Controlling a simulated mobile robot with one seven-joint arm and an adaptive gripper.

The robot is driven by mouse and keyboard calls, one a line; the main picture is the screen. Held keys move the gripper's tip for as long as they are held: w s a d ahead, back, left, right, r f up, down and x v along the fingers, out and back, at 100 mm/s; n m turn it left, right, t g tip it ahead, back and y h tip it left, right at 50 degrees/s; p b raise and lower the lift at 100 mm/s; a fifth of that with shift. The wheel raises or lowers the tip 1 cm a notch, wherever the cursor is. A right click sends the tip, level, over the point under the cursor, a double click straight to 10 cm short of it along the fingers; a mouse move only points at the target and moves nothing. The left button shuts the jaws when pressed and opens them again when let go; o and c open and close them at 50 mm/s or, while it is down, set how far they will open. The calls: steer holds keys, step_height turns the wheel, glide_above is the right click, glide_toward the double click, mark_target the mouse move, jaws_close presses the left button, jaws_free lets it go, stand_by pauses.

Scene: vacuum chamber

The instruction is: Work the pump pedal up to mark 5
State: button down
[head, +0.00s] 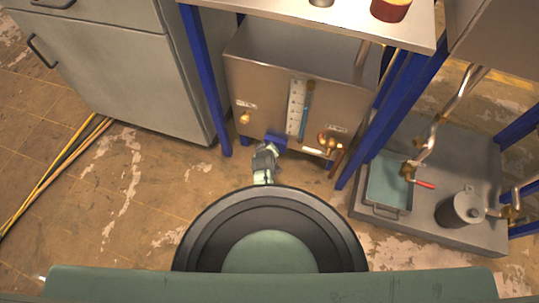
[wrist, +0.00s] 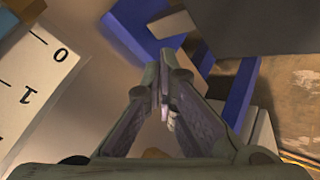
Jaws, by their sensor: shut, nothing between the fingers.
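The steel tank (head: 262,88) stands under the bench. On its front is a white scale plate (head: 296,106) with a blue strip (head: 305,122) beside it; the scale numbers are too small to read in the head view. In the wrist view the scale plate (wrist: 35,75) shows a 0 and a 1. A blue part (head: 277,141), which looks like the pedal, sits low at the tank front; it also shows in the wrist view (wrist: 130,28). My gripper (head: 268,147) is shut and empty, right by this blue part. I cannot tell whether they touch.
Brass fittings (head: 245,117) and (head: 328,142) are on the tank front. Blue bench legs (head: 206,80) and (head: 388,110) flank it. A grey cabinet (head: 110,65) stands left. A tray (head: 388,186) and a grey canister (head: 460,210) stand right. Cables (head: 60,168) lie on the floor left.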

steer(key=shift+g, duration=0.5)
steer(key=s+p, duration=0.2)
steer(key=s+f+p, duration=0.1)
steer(key=s, duration=0.1)
steer(key=shift+f+p, duration=0.1)
steer(key=shift+p, duration=0.3)
steer(key=shift+w+r, duration=0.2)
steer(key=shift+r, duration=0.25)
steer(key=shift+w+r+p, duration=0.1)
steer(key=shift+r+p, duration=0.05)
steer(key=shift+p, duration=0.2)
